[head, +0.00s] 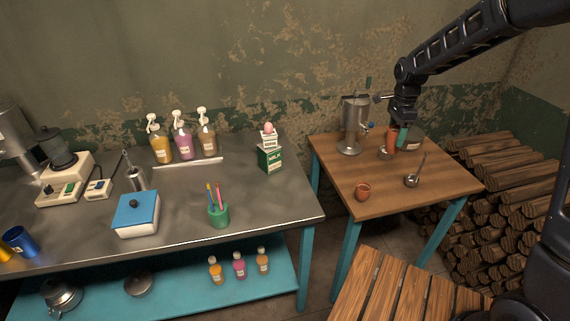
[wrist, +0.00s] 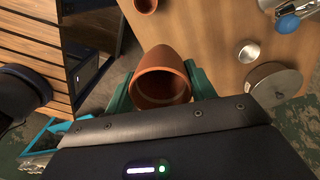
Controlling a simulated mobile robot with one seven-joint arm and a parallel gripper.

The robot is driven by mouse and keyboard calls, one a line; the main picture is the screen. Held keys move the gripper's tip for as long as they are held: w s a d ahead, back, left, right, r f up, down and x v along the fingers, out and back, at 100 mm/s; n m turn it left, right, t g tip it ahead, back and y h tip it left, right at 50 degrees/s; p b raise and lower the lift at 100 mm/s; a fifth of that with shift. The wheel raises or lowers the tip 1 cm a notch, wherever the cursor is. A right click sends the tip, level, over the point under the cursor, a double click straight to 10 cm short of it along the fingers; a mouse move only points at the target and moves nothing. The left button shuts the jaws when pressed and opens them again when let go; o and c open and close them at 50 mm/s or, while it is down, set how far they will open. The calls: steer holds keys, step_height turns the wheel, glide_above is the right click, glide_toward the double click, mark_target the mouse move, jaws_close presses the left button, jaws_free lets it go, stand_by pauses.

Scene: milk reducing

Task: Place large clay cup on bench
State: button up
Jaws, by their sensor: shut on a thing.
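The large clay cup (head: 391,138) is orange-brown and hangs upright over the back of the wooden table (head: 340,165). My gripper (head: 397,138) is shut on it. In the wrist view, the large clay cup (wrist: 162,80) sits between the green fingers of my gripper (wrist: 160,88), its open mouth facing the camera. The cup's inside looks empty. A slatted wooden bench (head: 375,290) stands at the bottom right in the head view, and its visible top is bare. Wooden slats also show at the left of the wrist view.
A smaller clay cup (head: 362,191), a ladle (head: 411,181), a small metal cup (head: 384,153) and a metal dispenser (head: 350,130) stand on the table. A metal counter (head: 270,205) with bottles is at left; stacked logs (head: 490,200) are at right.

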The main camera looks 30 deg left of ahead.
steer(key=s+a+r, duration=0.2)
steer(key=s+a, duration=0.8)
steer(key=a, duration=0.4)
steer(key=s+a+r, duration=0.3)
steer(key=s+a, duration=0.6)
steer(key=a, duration=0.4)
steer(key=f, duration=2)
steer(key=shift+a+f, duration=0.1)
steer(key=shift+a, duration=0.15)
steer(key=o, duration=1)
steer(key=shift+f, duration=0.1)
step_height(320, 180, up, 12)
steer(key=shift+w+a, duration=0.15)
steer(key=shift+w, duration=0.05)
